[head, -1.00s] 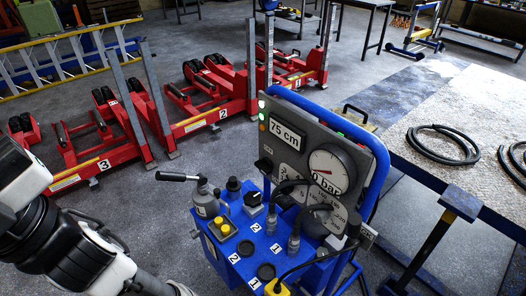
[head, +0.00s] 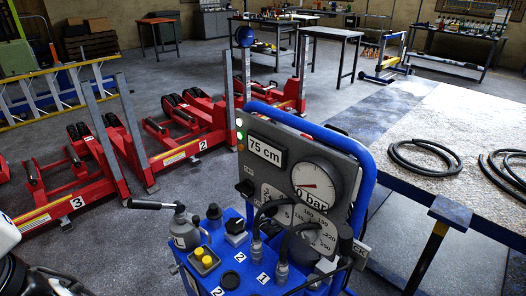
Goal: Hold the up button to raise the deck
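The blue control unit (head: 228,240) stands at the bottom centre of the head view. A green lamp (head: 240,135) is lit at the panel's left edge. I cannot tell for certain which surface is the deck. Only a piece of my arm shows at the lower left edge. My gripper is not in view.
A lever handle (head: 151,205) sticks out left of the control unit. Red jacks (head: 190,145) with grey posts stand at the left. A pale platform (head: 465,120) with black hoses (head: 425,158) lies at the right. Grey floor (head: 150,240) is clear between jacks and unit.

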